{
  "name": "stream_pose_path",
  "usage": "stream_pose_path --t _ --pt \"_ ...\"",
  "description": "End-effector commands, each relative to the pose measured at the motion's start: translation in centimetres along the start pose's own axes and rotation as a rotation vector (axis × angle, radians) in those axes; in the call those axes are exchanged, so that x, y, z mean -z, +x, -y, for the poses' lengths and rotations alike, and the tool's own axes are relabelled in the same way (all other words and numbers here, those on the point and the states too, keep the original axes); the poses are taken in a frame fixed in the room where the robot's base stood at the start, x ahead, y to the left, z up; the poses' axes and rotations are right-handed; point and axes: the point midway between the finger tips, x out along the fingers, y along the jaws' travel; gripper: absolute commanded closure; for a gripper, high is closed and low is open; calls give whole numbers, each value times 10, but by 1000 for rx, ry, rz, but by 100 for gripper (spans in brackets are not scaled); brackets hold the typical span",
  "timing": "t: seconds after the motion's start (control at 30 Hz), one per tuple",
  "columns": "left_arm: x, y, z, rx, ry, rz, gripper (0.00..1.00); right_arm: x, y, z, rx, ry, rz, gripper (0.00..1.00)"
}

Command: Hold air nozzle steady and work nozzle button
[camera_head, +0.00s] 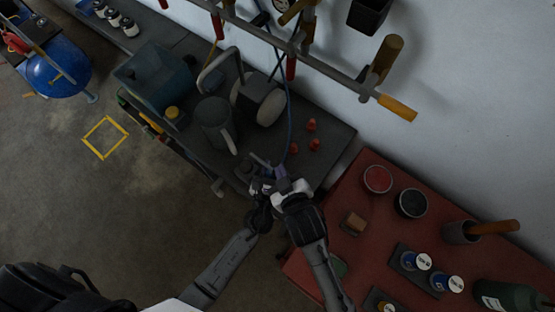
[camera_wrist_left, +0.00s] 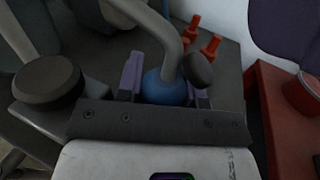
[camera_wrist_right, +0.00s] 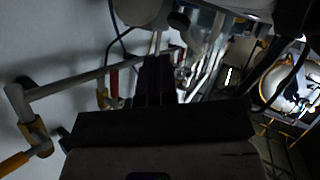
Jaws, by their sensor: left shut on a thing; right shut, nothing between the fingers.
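The air nozzle has a blue round body (camera_wrist_left: 165,90), a bent grey tube (camera_wrist_left: 160,35) and a dark round button (camera_wrist_left: 199,71) in the left wrist view. My left gripper (camera_wrist_left: 165,85) is shut around the blue body, one purple finger on each side. In the head view my left gripper (camera_head: 261,184) is at the front right edge of the dark workbench (camera_head: 335,138). My right gripper (camera_head: 278,172) is close beside it, with its fingers hiding most of the nozzle. In the right wrist view its fingers (camera_wrist_right: 156,62) are together and empty; contact with the button cannot be told.
Small red cones (camera_head: 312,125) stand on the bench just beyond the grippers. A blue hose (camera_head: 289,100) hangs down to the bench. A grey mug-like container (camera_head: 214,122) and a bench grinder (camera_head: 259,100) stand further left. A red table (camera_head: 335,245) with cans is at right.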

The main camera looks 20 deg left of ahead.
Motion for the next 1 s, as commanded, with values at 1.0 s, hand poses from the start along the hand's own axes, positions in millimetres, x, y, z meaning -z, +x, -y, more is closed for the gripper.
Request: stream_pose_path --t 1.0 --pt "0 0 0 0 0 0 96 -6 8 6 0 0 1 100"
